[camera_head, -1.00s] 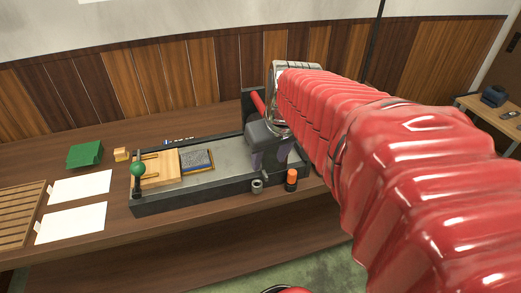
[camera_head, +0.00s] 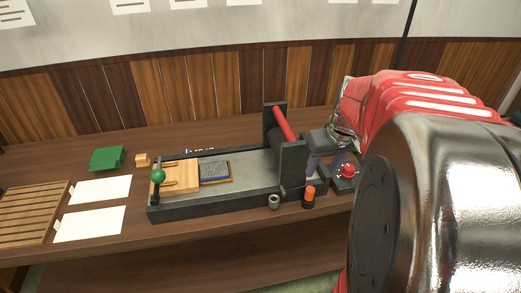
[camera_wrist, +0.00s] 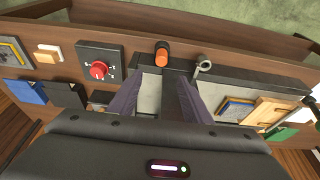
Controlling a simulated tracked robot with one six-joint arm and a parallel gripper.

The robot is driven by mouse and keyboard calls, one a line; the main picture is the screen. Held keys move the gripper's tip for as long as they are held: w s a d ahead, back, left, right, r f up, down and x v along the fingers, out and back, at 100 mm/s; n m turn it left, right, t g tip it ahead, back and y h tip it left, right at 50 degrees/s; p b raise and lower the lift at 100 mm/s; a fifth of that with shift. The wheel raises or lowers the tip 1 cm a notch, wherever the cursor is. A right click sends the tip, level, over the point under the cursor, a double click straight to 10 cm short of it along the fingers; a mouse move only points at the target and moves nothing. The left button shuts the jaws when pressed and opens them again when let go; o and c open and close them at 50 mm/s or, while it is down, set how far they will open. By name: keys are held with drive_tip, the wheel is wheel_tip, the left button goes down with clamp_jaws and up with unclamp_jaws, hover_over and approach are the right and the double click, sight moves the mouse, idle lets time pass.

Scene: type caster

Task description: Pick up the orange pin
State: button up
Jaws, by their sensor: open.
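The orange pin (camera_head: 309,195) stands upright near the front edge of the bench, just in front of the dark press. It has an orange top and a dark band. In the wrist view the orange pin (camera_wrist: 161,52) shows beyond my fingertips, roughly centred between them. My gripper (camera_head: 326,164) is open and empty, with purple-grey fingers, up and to the right of the pin in the head view. In the wrist view my gripper (camera_wrist: 160,85) has its two fingers spread apart, and neither touches the pin.
The press has a red roller (camera_head: 284,123) and a green-knobbed handle (camera_head: 158,175). A metal ring-like part (camera_head: 274,201) sits left of the pin. A red dial (camera_wrist: 98,70) is on the pin's other side. White sheets (camera_head: 90,223) and a slatted tray (camera_head: 32,214) lie far left.

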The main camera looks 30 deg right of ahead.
hover_over(311, 189)
drive_tip(key=s, duration=0.2)
wheel_tip(311, 189, down, 7)
drive_tip(key=shift+w+a, duration=0.15)
drive_tip(key=x, duration=0.3)
drive_tip(key=shift+a+f, duration=0.2)
drive_tip(key=shift+f, duration=0.2)
drive_tip(key=shift+x, duration=0.75)
clamp_jaws()
